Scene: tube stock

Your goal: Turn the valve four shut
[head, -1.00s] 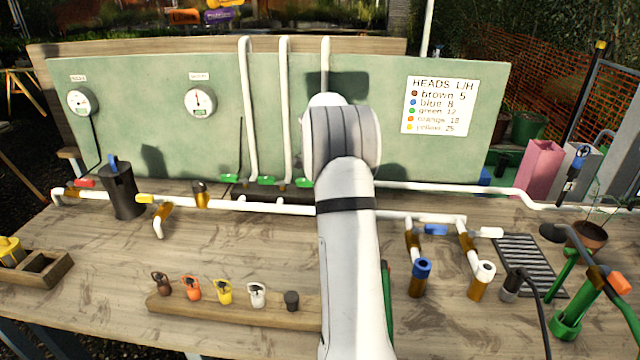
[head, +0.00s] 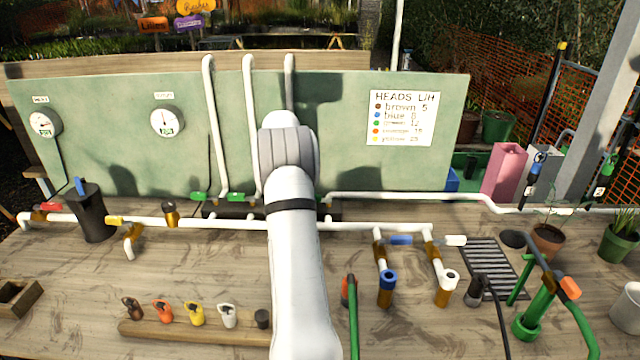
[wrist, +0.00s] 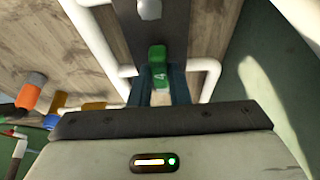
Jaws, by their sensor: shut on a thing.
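The handle of valve four (wrist: 158,55), a green block marked "4", shows in the wrist view between the dark fingers of my gripper (wrist: 158,80). My gripper is shut on this handle. The dark valve mount (wrist: 152,22) lies just beyond it, with white pipes on both sides. In the head view my own arm reaches to the back of the bench and hides my gripper and valve four. I cannot tell the handle's exact turn from these views. Two other green valve handles, one at the far left (head: 198,197) and one beside it (head: 236,197), show left of my arm.
A white pipe (head: 200,224) runs across the wooden bench in front of the green valves. A green backboard (head: 340,150) with gauges stands behind. A wooden rack (head: 190,333) with several coloured heads is at the front left, and blue (head: 387,285) and white (head: 447,282) fittings stand right.

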